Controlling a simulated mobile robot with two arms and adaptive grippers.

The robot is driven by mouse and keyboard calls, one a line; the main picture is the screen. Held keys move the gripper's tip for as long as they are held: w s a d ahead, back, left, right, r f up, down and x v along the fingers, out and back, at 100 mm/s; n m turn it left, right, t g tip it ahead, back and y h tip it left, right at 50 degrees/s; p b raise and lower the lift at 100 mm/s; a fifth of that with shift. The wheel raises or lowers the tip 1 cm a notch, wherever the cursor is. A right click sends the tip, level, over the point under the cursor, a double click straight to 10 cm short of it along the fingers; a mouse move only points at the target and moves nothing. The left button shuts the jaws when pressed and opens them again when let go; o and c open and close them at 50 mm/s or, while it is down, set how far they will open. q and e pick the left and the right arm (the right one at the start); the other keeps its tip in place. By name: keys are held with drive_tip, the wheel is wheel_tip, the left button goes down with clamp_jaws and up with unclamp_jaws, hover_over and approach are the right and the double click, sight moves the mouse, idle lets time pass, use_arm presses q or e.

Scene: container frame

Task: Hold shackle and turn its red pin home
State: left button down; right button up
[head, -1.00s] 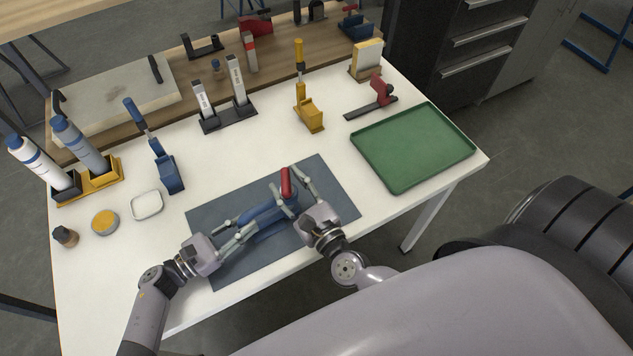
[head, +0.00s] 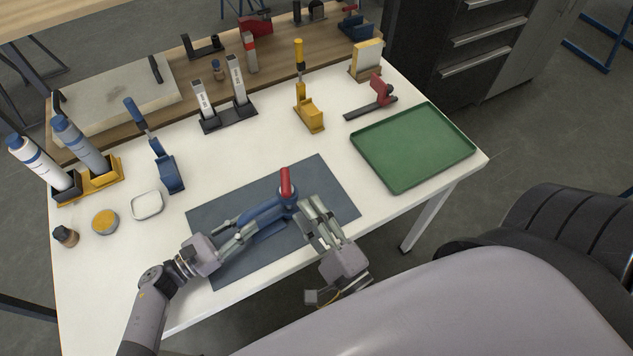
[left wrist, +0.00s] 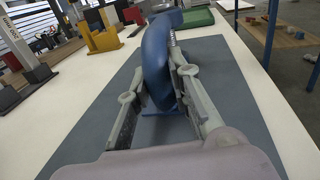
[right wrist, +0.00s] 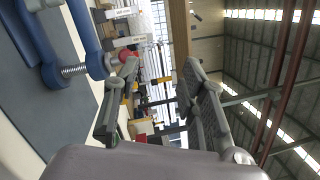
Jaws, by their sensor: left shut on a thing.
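The blue shackle (head: 262,217) lies on the dark mat, with its bow to the left. Its red pin handle (head: 285,182) sticks up at the right end. In the right wrist view, bare screw thread (right wrist: 74,71) shows between the blue parts, and the red handle (right wrist: 128,56) is partly hidden behind a finger. My left gripper (head: 236,232) is shut on the shackle's bow; the left wrist view shows its fingers on both sides of the blue bow (left wrist: 155,62). My right gripper (head: 308,206) is open, just right of and below the pin; no object shows between its fingers (right wrist: 160,72).
The dark mat (head: 338,190) has bare room to the right. A green tray (head: 415,150) stands at the right. A yellow stand (head: 309,116), blue stand (head: 170,173), white dish (head: 147,205) and round yellow-topped tin (head: 105,222) stand around the mat.

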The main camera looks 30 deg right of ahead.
drive_tip(key=f+n, duration=0.1)
drive_tip(key=n, duration=0.5)
drive_tip(key=f+n+g, duration=0.1)
drive_tip(key=n, duration=0.6)
drive_tip(key=s+d+f+n, duration=0.1)
drive_tip(key=n, duration=0.5)
drive_tip(key=shift+d+f+n+g+h, duration=0.1)
drive_tip(key=shift+n+g+h, duration=0.2)
drive_tip(key=shift+h, duration=0.1)
